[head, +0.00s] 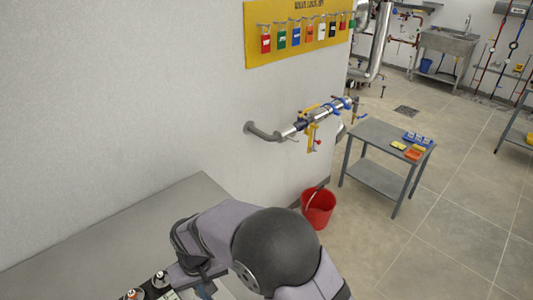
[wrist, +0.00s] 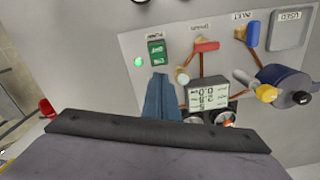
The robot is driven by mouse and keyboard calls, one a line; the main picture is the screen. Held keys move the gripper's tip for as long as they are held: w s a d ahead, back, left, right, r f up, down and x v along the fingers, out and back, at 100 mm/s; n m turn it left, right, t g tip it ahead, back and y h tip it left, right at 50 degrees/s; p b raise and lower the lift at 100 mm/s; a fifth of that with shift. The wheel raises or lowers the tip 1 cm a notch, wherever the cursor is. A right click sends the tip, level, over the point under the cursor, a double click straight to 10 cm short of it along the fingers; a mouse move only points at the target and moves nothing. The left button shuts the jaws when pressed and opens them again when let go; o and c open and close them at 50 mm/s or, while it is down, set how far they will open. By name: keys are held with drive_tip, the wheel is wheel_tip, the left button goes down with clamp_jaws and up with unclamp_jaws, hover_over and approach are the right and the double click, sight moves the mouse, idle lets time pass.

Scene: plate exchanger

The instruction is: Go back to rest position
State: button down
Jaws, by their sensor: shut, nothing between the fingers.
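My gripper (wrist: 160,80) shows in the wrist view as a blue tapered shape with its fingers together and nothing between them. It points at a light grey control panel (wrist: 135,42) and overlaps part of it; I cannot tell whether it touches. In the head view my arm is bent low in the picture, and the gripper is mostly hidden or out of frame.
The panel carries a red handle (wrist: 206,45), a blue handle (wrist: 253,33), a display (wrist: 206,92) and a blue cylinder (wrist: 285,82). A red bucket (head: 318,210) stands by the wall, left of a grey table (head: 375,143). A pipe with valves (head: 315,118) sticks out from the wall.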

drive_tip(key=s+d+f, duration=0.1)
drive_tip(key=d, duration=0.1)
drive_tip(key=s+d+f+n, duration=0.1)
drive_tip(key=s, duration=0.1)
drive_tip(key=s+d+f+n+g+h, duration=0.1)
drive_tip(key=s+d, duration=0.1)
drive_tip(key=shift+d+f, duration=0.1)
drive_tip(key=shift+d, duration=0.2)
drive_tip(key=s+d+r+m+g, duration=0.1)
drive_tip(key=s+d+r, duration=0.2)
drive_tip(key=d, duration=0.6)
drive_tip(key=s+d+r+m, duration=0.1)
drive_tip(key=s+d+r, duration=0.15)
drive_tip(key=d, duration=0.75)
drive_tip(key=w+d+r+m+t+y, duration=0.1)
drive_tip(key=w+d+r+m+t, duration=0.1)
drive_tip(key=d, duration=0.5)
drive_tip(key=w+r+m, duration=0.1)
drive_tip(key=r+m, duration=0.1)
drive_tip(key=m, duration=0.1)
drive_tip(key=shift+d+b, duration=0.3)
